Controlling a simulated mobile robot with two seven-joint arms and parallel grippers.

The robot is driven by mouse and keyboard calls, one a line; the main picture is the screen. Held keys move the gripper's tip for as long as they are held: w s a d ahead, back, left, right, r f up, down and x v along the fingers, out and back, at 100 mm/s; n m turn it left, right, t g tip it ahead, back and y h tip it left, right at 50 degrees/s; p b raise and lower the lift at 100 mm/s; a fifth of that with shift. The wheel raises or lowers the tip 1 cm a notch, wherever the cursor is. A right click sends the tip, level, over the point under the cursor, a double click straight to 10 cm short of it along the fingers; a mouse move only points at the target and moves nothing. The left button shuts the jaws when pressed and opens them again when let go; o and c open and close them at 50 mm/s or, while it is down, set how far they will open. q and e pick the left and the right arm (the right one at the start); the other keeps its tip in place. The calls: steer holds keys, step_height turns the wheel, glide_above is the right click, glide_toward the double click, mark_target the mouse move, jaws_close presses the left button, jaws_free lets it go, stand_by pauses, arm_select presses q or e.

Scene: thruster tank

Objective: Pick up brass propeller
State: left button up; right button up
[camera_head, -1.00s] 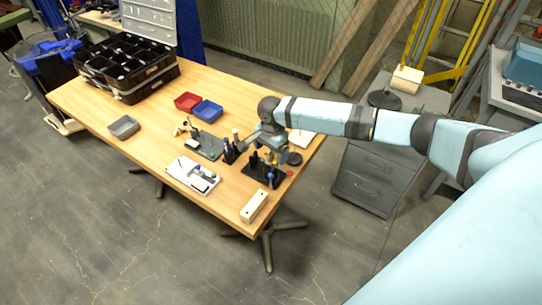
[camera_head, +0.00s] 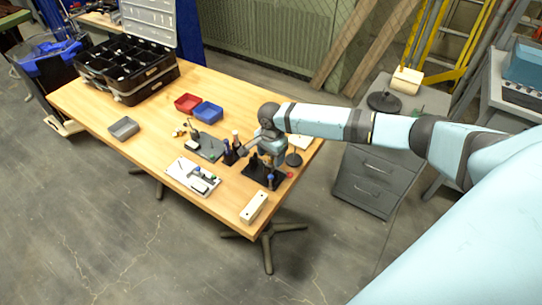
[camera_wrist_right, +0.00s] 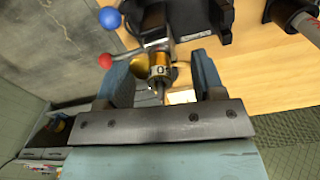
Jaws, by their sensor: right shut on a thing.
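The brass propeller (camera_wrist_right: 139,66) shows in the right wrist view as a gold piece beside a small cylinder marked 0, between the fingers of my right gripper (camera_wrist_right: 163,82). My right gripper is shut on it, in front of a dark fixture (camera_wrist_right: 185,14). In the head view my right gripper (camera_head: 271,162) is low over the black stand (camera_head: 259,174) near the table's right end, and the propeller is too small to make out there. My left gripper is not in view.
On the wooden table (camera_head: 150,155) are a red bin (camera_head: 187,102), a blue bin (camera_head: 208,112), a grey bin (camera_head: 123,128), a white tray (camera_head: 193,177) and a cream block (camera_head: 254,207). A black organiser case (camera_head: 125,65) stands at the far left. The front left tabletop is clear.

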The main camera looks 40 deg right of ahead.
step_height(320, 180, up, 20)
stand_by(0.5)
steer(key=shift+f, duration=0.1)
